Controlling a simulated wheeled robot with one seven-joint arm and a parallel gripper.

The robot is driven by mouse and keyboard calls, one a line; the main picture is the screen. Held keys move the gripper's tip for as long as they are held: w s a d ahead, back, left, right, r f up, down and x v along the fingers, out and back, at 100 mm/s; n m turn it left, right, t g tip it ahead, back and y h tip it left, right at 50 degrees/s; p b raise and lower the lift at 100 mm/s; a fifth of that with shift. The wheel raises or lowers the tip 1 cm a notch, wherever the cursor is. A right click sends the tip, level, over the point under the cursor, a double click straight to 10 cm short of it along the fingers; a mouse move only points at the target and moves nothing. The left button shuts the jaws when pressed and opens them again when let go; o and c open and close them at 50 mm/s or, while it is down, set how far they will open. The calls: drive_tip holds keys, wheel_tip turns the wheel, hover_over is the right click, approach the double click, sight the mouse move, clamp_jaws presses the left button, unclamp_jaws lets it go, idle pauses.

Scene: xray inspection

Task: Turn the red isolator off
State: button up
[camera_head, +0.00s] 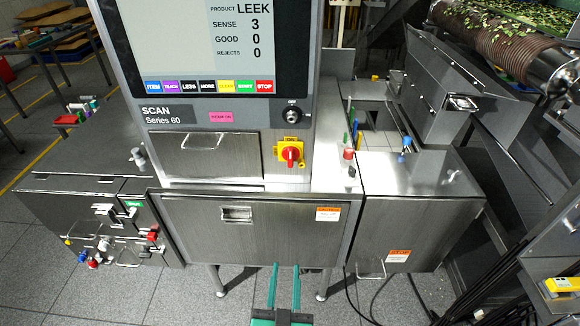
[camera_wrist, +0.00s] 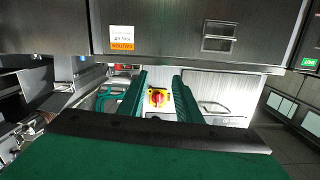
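The red isolator (camera_head: 290,153) is a red rotary knob on a yellow plate, on the front of the grey SCAN Series 60 machine below the screen, right of a drawer-like panel. Its exact handle angle is hard to read. In the wrist view, which is upside down, the isolator (camera_wrist: 158,98) shows between my two green fingers, some distance beyond them. My gripper (camera_head: 283,268) is at the bottom of the head view, lower than the isolator and in front of the machine's lower cabinet. Its fingers (camera_wrist: 160,76) are apart with nothing between them.
The lower cabinet (camera_head: 250,245) with a caution label juts out below the isolator. A black key switch (camera_head: 291,115) sits just above it. A red-capped part (camera_head: 348,154) stands on the ledge to the right. Valves and fittings (camera_head: 110,235) protrude at the left. Cables lie on the floor at right.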

drive_tip(key=w+r, duration=0.7)
drive_tip(key=n+t, duration=0.1)
approach(290, 159)
drive_tip(key=w, duration=0.8)
clamp_jaws()
